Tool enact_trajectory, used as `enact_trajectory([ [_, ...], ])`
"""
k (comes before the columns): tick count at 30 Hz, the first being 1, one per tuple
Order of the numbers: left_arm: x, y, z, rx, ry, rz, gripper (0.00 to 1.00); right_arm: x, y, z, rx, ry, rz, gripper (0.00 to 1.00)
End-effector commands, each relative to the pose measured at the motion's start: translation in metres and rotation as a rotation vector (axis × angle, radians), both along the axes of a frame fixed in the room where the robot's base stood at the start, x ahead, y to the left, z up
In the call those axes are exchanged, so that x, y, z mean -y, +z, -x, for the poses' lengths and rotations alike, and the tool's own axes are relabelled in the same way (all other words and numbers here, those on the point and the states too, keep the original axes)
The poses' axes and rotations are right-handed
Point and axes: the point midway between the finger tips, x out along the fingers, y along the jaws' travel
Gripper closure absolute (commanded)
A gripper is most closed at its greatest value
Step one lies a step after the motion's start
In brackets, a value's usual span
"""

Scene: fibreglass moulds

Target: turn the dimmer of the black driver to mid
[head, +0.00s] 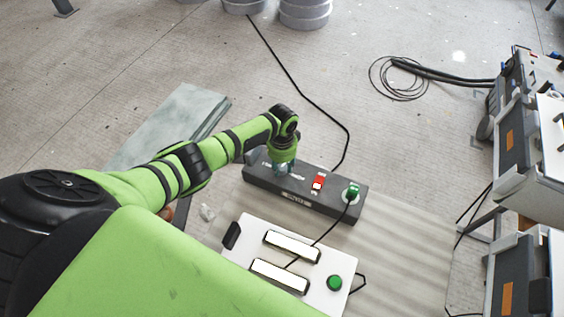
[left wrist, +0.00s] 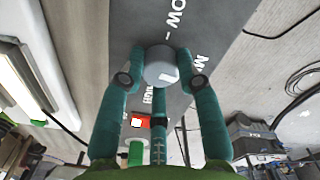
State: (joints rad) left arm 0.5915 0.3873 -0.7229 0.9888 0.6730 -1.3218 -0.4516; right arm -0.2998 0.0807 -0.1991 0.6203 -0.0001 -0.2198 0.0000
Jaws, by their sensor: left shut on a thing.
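A pale mark shows on the knob's lower right side. "LOW" and part of a word starting with "M" are readable on the driver's face. My right gripper is not in view.
A white panel (head: 236,262) with two bright strips and a green button (head: 334,282) lies in front of the driver. A black cable (head: 300,92) runs behind it. A greenish slab (head: 168,128) lies at left, and cases (head: 525,150) stand at right.

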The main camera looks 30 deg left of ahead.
Motion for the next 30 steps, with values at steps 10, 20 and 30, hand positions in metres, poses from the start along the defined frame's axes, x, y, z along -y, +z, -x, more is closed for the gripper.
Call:
enact_trajectory([
  [10, 0.0004, -0.0009, 0.0013, -0.004, 0.117, 0.001, 0.99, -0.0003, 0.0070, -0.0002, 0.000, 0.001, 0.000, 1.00],
  [20, -0.0001, -0.0013, 0.0012, -0.003, 0.131, 0.000, 0.99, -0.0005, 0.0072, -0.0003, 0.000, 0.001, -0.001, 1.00],
  [30, -0.0001, -0.0009, 0.0008, -0.002, 0.130, -0.001, 0.42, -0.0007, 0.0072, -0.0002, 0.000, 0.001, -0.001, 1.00],
])
